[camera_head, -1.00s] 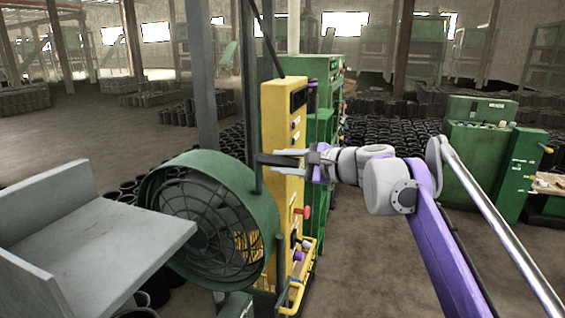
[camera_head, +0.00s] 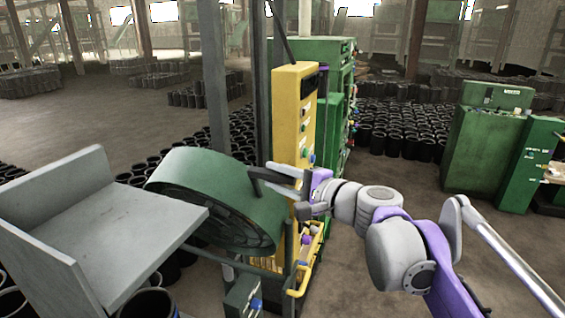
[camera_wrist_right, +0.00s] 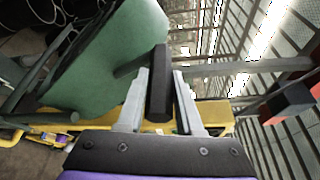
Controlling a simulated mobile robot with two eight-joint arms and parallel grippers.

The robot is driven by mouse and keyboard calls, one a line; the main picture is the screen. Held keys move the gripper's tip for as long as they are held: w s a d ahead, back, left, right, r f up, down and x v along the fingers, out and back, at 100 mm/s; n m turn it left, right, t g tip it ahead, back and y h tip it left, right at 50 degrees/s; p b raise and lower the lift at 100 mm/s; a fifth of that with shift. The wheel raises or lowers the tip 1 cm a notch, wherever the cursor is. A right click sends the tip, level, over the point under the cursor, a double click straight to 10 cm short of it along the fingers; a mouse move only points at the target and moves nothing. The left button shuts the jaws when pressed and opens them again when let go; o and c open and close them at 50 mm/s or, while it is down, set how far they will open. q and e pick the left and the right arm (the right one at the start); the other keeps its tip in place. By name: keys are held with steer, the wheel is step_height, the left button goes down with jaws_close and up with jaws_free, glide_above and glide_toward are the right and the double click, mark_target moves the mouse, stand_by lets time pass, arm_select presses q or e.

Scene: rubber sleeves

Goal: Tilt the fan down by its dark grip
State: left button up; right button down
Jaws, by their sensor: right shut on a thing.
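The fan is a green drum (camera_head: 222,190) with a dark grille on its front, left of centre in the head view. It is tilted so that its grille faces downward. Its green shell (camera_wrist_right: 115,55) fills the upper left of the right wrist view. The dark grip (camera_wrist_right: 160,85) is a straight bar between the fingers in the right wrist view; its end shows by the fan's rim in the head view (camera_head: 256,184). My right gripper (camera_wrist_right: 160,92) is shut on this grip. My left gripper is not in view.
A yellow machine panel (camera_head: 296,110) with buttons stands right behind the fan. A grey metal chute (camera_head: 100,225) lies close to the fan's left. Green cabinets (camera_head: 485,140) and many black sleeves (camera_head: 400,125) stand behind; open floor lies at the right.

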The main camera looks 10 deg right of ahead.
steer(key=shift+s+f, duration=0.1)
steer(key=shift+f, duration=0.1)
steer(key=c, duration=0.9)
jaws_free()
steer(key=o, duration=0.3)
steer(key=shift+r, duration=0.1)
steer(key=v, duration=1)
steer(key=shift+s+d+b, duration=0.15)
steer(key=shift+s+b, duration=0.15)
steer(key=shift+s, duration=0.1)
